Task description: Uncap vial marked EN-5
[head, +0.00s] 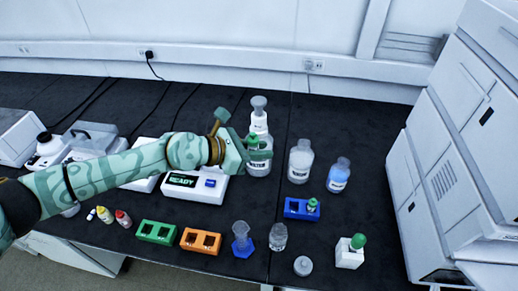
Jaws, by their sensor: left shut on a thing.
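My left gripper (256,150) is over the middle of the bench, in front of a large clear bottle. It is shut on a small vial (258,143) that seems to have a green cap; the green fingers partly hide it, and its marking is too small to read. Another small vial with a green cap (313,205) stands in the right part of a blue rack (293,209). I cannot read EN-5 on either vial. My right gripper is out of view.
Bottles (300,162) and (338,176) stand right of the gripper. A white device reading READY (190,190) is below my arm. Green (157,232) and orange (201,241) racks, glassware and a white block with a green top (349,256) line the front. A tall instrument (450,150) bounds the right.

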